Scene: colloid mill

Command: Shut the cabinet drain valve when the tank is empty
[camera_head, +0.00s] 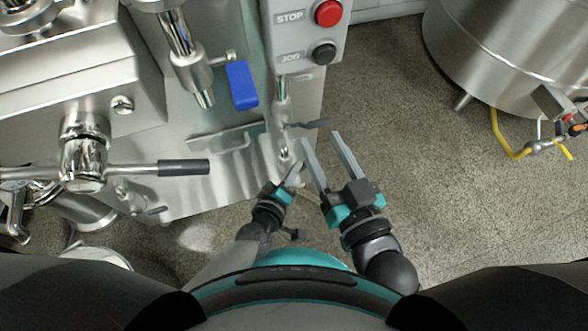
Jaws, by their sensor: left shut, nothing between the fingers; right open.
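A small steel valve with a dark lever (310,124) sits at the right edge of the steel cabinet (215,170); the lever points right. I cannot tell for sure that this is the cabinet drain valve. My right gripper (320,141) is open and empty; its long fingers reach up to just below the lever, and contact is unclear. My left gripper (296,170) is shut and empty, lower and to the left, close to the fitting (284,152) under the valve. A round steel tank (490,50) stands at the upper right; its inside is not visible.
A blue-handled valve (241,85) hangs left of the lever. A control box with a red STOP button (328,13) and a black JOG button (324,53) is above. Yellow hose (507,145) hangs at right. Floor between is clear.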

